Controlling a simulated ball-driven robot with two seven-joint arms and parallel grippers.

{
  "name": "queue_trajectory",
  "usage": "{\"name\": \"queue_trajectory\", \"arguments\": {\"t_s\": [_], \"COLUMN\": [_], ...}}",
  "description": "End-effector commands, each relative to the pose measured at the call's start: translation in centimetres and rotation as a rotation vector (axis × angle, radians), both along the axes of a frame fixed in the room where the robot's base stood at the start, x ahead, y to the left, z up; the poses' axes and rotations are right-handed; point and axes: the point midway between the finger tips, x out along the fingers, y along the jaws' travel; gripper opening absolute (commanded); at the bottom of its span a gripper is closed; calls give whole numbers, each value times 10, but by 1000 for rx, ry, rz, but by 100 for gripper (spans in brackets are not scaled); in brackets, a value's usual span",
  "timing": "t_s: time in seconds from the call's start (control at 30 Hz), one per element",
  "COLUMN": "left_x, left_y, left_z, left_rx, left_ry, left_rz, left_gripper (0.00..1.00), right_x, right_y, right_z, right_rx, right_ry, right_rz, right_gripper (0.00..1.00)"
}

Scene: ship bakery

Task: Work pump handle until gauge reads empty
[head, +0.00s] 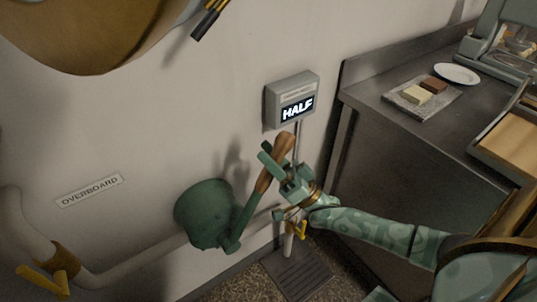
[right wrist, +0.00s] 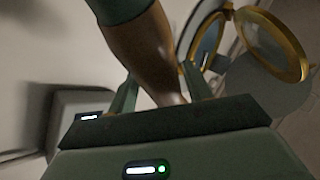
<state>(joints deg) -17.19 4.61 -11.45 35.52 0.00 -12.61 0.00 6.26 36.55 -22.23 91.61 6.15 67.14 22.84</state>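The green pump (head: 205,215) is mounted low on the wall. Its lever rises to a brown wooden pump handle (head: 275,160). My right gripper (head: 276,168) is at this handle. In the right wrist view the wooden handle (right wrist: 150,55) runs between the two fingers, which look closed around it. The grey gauge box (head: 291,98) on the wall above shows HALF in lit letters. The gauge also shows at the left of the right wrist view (right wrist: 70,112), its text too small to read. My left gripper is not in view.
A metal counter (head: 400,145) stands to the right, with a plate (head: 457,74) and a board (head: 409,108) of two blocks. A pipe with a yellow valve (head: 45,283) runs below the OVERBOARD label (head: 90,190). A floor grate (head: 297,274) lies below the handle.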

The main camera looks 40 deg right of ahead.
Motion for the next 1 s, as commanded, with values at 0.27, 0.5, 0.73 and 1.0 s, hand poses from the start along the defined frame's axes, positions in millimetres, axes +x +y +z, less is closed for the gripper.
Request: {"name": "queue_trajectory", "arguments": {"t_s": [0.27, 0.5, 0.73, 1.0], "left_x": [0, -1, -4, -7], "left_y": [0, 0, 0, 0], "left_z": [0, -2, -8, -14], "left_rx": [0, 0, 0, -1], "left_ry": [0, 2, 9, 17], "left_rz": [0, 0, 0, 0], "left_gripper": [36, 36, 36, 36], "right_x": [-1, -26, -69, -102], "right_y": [0, -14, -38, -57], "right_z": [0, -27, -70, -102], "right_rx": [-2, -4, -3, -2], "right_ry": [-5, 1, 3, 0], "right_rz": [0, -1, -2, -3], "right_gripper": [50, 50, 50, 50]}}
